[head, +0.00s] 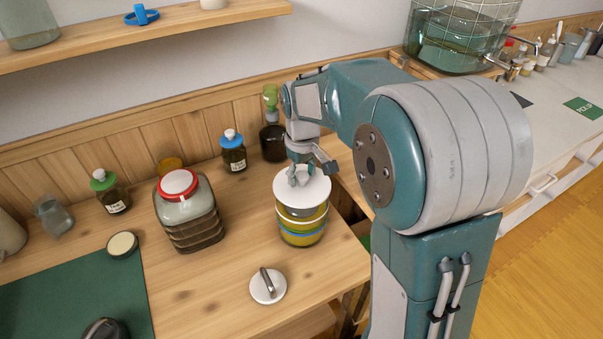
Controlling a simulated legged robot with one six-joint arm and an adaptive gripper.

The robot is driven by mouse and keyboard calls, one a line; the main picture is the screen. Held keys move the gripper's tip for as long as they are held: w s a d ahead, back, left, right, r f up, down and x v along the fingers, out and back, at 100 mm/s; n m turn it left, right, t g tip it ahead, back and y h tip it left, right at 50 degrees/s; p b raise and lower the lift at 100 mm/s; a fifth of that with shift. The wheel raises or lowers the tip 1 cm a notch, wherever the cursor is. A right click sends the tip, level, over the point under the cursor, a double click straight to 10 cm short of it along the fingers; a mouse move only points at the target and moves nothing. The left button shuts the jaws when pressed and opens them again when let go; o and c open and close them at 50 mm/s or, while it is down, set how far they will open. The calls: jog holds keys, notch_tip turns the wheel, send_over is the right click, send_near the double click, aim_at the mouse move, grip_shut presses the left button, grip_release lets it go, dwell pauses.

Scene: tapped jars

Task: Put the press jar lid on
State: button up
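A glass jar (303,228) with yellow, green and blue bands stands near the right edge of the wooden worktop. A round white disc-shaped lid (317,191) covers its top from this view. I cannot tell whether the disc rests on the rim or hovers just above it. My gripper (298,180) points down at the middle of the disc, its fingertips at or just over its surface. The fingertips are small here, and any knob between them is hidden. A second, smaller white lid (264,295) with a grey bar handle lies on the worktop in front of the jar.
A large jar with a red-and-white lid (179,184) stands to the left. Small bottles with blue (233,152) and green (108,190) caps and a dark jar (272,143) stand behind. A green mat (70,290) lies front left. A shelf (150,32) runs above.

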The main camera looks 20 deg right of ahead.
dwell(0.4)
notch_tip(320, 180, up, 12)
dwell(0.4)
dwell(1.0)
jog(key=s+f+m+t, duration=0.1)
jog(key=s+m+t, duration=0.1)
jog(key=s, duration=0.9)
jog(key=s+f+m+t, duration=0.2)
jog(key=s+t, duration=0.1)
jog(key=s, duration=0.8)
jog(key=shift+t, duration=0.3)
jog(key=shift+r, duration=0.1)
dwell(0.6)
